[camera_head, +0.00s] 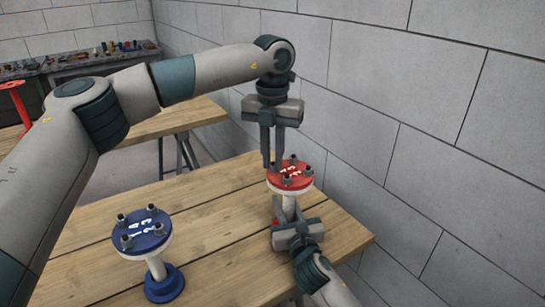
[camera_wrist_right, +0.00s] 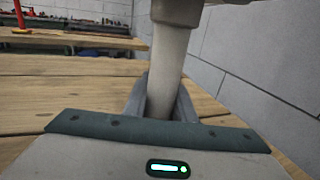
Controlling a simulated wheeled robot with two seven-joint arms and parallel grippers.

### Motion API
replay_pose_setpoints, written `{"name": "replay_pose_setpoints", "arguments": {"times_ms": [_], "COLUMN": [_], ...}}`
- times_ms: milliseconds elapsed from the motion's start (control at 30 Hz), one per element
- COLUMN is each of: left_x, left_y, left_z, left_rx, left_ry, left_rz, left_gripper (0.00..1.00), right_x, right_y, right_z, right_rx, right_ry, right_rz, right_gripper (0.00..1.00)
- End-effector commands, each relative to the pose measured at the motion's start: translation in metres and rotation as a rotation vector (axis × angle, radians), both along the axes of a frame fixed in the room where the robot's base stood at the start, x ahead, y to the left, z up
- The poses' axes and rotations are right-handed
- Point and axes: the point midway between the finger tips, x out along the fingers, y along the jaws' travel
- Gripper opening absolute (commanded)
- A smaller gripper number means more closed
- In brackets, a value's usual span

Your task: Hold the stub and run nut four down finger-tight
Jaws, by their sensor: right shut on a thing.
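The stub is a pale pipe (camera_wrist_right: 170,70) standing upright on the table, topped by a red flange (camera_head: 291,175) with white marks and several bolts with nuts. My right gripper (camera_head: 287,212) is shut on the pipe below the flange; in the right wrist view its fingers lie on both sides of the pipe. My left gripper (camera_head: 272,165) points straight down at the flange's back left edge. Its two fingers look close together with a narrow gap. Whether they touch a nut is too small to tell. Which nut is number four cannot be read.
A blue-flanged stub (camera_head: 143,231) with several bolts stands on a blue base at the table's front left. The wooden table (camera_head: 210,220) is clear between the two stubs. A block wall (camera_head: 430,130) rises close on the right. Cluttered benches stand behind.

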Motion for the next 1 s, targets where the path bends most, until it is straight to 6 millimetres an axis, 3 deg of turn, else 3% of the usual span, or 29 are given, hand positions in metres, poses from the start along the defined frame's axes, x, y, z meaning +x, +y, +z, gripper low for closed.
{"name": "replay_pose_setpoints", "arguments": {"times_ms": [467,1000], "left_x": [0.0002,0.0013], "left_y": [0.0003,0.0021], "left_z": [0.0003,0.0008], "left_rx": [-0.001,0.0], "left_ry": [0.0,-0.001], "left_rz": [-0.083,-0.507], "left_gripper": [0.0,0.0], "right_x": [-0.0002,-0.0002], "right_y": [0.0002,0.0002], "right_z": [-0.0004,-0.0004], "right_rx": [0.0,0.0], "right_ry": [0.001,0.001], "right_rz": [0.0,0.0], "right_gripper": [0.0,0.0]}}
